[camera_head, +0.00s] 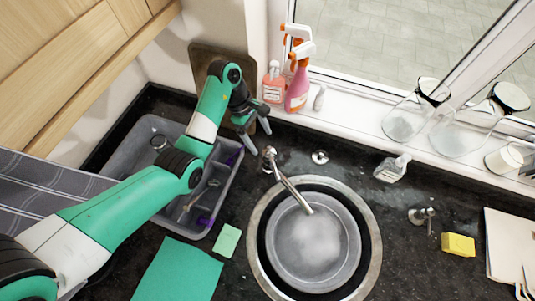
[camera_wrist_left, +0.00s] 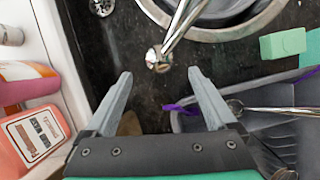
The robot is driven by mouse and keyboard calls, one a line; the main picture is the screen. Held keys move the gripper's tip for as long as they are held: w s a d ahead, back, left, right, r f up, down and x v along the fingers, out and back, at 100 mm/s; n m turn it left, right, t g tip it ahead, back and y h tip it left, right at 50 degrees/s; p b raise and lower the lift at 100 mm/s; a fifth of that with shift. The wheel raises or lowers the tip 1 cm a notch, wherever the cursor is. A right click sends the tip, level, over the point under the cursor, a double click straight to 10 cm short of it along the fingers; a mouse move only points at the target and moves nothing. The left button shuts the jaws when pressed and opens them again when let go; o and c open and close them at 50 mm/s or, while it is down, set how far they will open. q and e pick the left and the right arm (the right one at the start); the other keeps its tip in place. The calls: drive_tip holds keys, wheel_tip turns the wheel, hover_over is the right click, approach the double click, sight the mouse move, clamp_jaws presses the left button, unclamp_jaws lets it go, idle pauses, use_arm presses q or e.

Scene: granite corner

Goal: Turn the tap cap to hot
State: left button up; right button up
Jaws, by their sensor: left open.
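The chrome tap stands behind the sink, with its rounded cap (camera_head: 268,152) at the back end and its spout (camera_head: 291,191) reaching over the bowl. In the left wrist view the cap (camera_wrist_left: 157,59) lies just beyond the fingertips, roughly midway between them, and the spout runs up and to the right. My left gripper (camera_head: 260,141) is open and empty, behind and beside the cap; its two fingers also show apart in the left wrist view (camera_wrist_left: 159,74). I see no contact with the cap. Hot or cold marks are too small to make out. My right gripper is not in view.
A grey dish tub (camera_head: 216,221) stands left of the sink (camera_head: 258,262) under my left arm. Spray bottles (camera_head: 297,88) and a pink soap bottle (camera_head: 273,83) stand by the window behind the gripper. A green sponge (camera_head: 227,240) lies front left.

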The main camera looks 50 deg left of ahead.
sight(266, 150)
use_arm(q)
drive_tip(key=x, duration=0.7)
drive_tip(key=shift+r, duration=0.1)
clamp_jaws()
